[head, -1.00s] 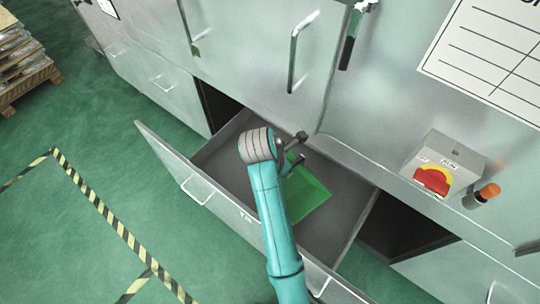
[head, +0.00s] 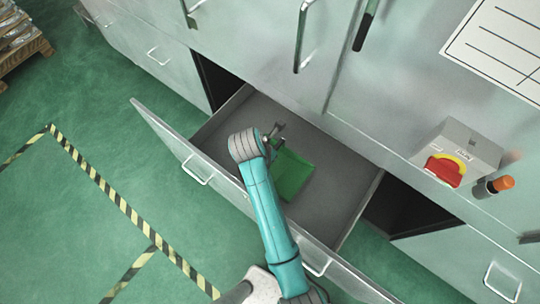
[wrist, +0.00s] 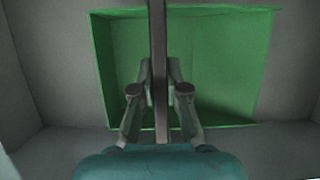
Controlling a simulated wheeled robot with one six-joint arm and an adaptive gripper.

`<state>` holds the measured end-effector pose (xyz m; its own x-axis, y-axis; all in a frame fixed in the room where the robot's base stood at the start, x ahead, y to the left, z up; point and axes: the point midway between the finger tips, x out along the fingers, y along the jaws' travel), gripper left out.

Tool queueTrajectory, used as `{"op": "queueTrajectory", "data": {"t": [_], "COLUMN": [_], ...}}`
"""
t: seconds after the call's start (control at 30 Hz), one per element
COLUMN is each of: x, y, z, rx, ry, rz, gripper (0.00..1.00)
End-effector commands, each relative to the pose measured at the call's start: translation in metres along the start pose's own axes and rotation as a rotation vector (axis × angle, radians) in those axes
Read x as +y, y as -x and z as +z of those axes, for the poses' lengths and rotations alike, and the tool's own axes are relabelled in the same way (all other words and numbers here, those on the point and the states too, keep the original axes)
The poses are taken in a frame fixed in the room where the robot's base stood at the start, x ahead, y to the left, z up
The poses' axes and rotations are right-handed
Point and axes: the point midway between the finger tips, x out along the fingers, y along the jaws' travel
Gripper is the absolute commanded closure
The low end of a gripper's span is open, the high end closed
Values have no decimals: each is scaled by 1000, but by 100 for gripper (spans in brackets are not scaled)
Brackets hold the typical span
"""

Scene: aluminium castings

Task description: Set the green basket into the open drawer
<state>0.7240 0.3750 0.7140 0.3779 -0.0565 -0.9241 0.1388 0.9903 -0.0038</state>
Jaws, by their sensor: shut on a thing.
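The green basket (head: 293,174) is inside the outline of the open drawer (head: 335,205) in the head view, partly hidden by my arm. In the wrist view the open green basket (wrist: 215,60) lies below my gripper, with a dark bar crossing over its middle like a handle. My gripper (wrist: 160,92) has its two fingers closed on this bar from both sides. In the head view my gripper (head: 276,134) is above the basket's far left end. Grey drawer surfaces surround the basket. I cannot tell whether its bottom touches the drawer floor.
The drawer front with its handle (head: 197,168) stands out from the grey cabinet. A red and yellow switch box (head: 455,160) and an orange-tipped knob (head: 497,186) are at the right. Bare drawer floor shows right of the basket. Striped tape (head: 110,195) marks the floor at left.

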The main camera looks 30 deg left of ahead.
Motion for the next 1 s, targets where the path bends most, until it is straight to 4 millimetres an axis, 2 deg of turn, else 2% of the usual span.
{"op": "queueTrajectory", "data": {"t": [0.1, 0.47, 0.5, 0.57, 0.6, 0.87, 1.0], "x": [0, 0, 0, 0, 0, 0, 1], "y": [-12, -15, -16, -16, -16, -15, -7], "z": [-5, -6, -6, -6, -6, -6, -5], "rx": [0, -1, -1, -1, -1, -1, -1], "ry": [1, 0, 0, 0, 0, 0, 0], "rz": [0, 1, 1, 1, 1, 1, 2], "gripper": [100, 100, 79, 64, 62, 62, 62]}}
